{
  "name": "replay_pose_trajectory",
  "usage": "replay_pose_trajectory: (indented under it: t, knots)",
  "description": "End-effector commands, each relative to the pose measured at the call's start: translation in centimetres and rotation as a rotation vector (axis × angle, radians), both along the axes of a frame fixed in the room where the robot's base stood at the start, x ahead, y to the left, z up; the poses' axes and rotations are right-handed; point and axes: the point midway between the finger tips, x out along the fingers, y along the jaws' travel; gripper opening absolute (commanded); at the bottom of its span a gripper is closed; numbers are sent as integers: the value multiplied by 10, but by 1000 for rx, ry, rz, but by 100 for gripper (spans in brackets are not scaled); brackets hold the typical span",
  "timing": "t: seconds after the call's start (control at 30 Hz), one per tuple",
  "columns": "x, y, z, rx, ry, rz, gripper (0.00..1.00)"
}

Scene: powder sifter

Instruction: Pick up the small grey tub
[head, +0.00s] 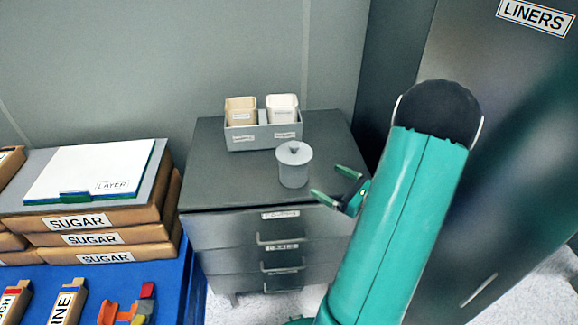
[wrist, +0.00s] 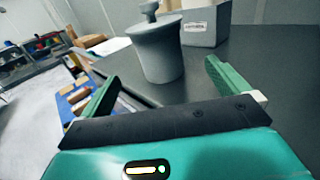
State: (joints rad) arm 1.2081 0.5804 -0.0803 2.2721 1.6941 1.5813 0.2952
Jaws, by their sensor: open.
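The small grey tub (head: 293,168) stands upright near the front right of the dark cabinet top, with a knobbed lid on it. In the wrist view the tub (wrist: 160,55) is ahead of my gripper, between the lines of the two fingers and a little beyond them. My gripper (head: 335,184) is at the right of the tub in the head view, close to the cabinet's front right edge. Its green fingers are spread, with nothing between them; they also show in the wrist view (wrist: 160,84). The tub stands apart from the fingers.
A grey holder (head: 263,135) with a tan box (head: 240,110) and a white box (head: 283,108) stands behind the tub. The cabinet (head: 225,185) has clear top at left. Sugar packs (head: 85,222) lie at left. A tall dark cabinet (head: 500,190) is at right.

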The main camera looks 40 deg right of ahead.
Motion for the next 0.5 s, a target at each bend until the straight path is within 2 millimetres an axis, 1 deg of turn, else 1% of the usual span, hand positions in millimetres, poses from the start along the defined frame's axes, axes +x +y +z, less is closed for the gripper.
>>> replay_pose_trajectory:
  t: [0.3, 0.4, 0.5]
  knots:
    - [54, 12, 0, -1, 1, 7, 100]
    - [69, 14, 0, -2, 0, 7, 100]
    - [76, 16, 0, -1, 2, 5, 100]
